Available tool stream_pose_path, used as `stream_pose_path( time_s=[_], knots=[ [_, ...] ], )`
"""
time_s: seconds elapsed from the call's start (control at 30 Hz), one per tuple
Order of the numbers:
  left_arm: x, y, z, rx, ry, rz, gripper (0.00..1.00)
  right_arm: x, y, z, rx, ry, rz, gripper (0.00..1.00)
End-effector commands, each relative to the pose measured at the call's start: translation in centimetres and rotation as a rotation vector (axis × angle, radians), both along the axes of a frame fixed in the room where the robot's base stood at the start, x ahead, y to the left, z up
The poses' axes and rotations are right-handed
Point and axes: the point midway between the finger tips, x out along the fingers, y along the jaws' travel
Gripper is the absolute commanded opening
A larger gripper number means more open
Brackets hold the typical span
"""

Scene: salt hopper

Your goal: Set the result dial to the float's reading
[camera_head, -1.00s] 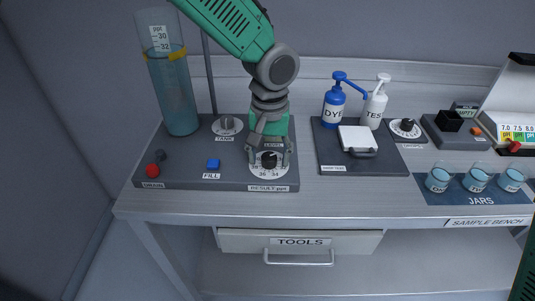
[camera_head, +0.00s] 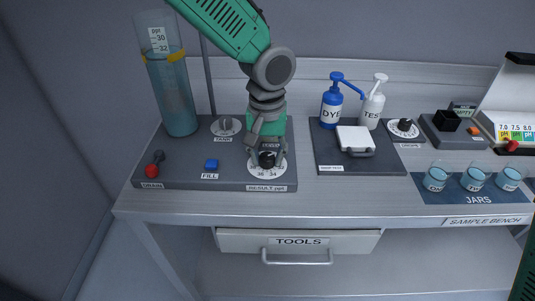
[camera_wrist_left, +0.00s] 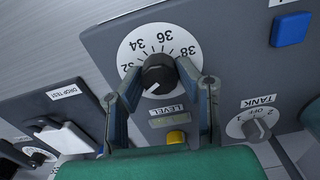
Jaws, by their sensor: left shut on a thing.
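The result dial (camera_head: 266,160) is a black knob on a white numbered disc at the front of the grey panel. My left gripper (camera_head: 266,158) is over it, pointing down. In the left wrist view, the gripper (camera_wrist_left: 158,78) has a finger on each side of the black knob (camera_wrist_left: 159,72) and is shut on it. The knob's white mark points to the lower left there, beyond the 32; a finger hides that part of the scale. The clear cylinder (camera_head: 175,95) holds blue water and a white scale (camera_head: 159,40) showing 30 and 32. A yellow band (camera_head: 178,56) sits near the waterline.
The tank knob (camera_head: 226,126), blue fill button (camera_head: 211,165) and red drain handle (camera_head: 152,171) share the panel. A yellow level button (camera_wrist_left: 176,137) lies close to the fingers. Bottles (camera_head: 333,105) and jars (camera_head: 474,180) stand to the right.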

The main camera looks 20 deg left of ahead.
Motion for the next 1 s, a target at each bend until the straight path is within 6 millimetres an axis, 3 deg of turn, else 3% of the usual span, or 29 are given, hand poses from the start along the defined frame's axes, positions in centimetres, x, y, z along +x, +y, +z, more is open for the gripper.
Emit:
stream_pose_path(
  time_s=[0.37,1.0],
  knots=[
    [0.3,0.1,0.4,0.006,-0.005,-0.140,0.01,0.0,0.0,2.2,0.000,0.000,0.000,0.40],
    [0.3,-0.1,0.5,0.006,-0.009,-0.731,0.01,0.0,0.0,8.4,0.000,0.000,0.000,0.40]
  ],
)
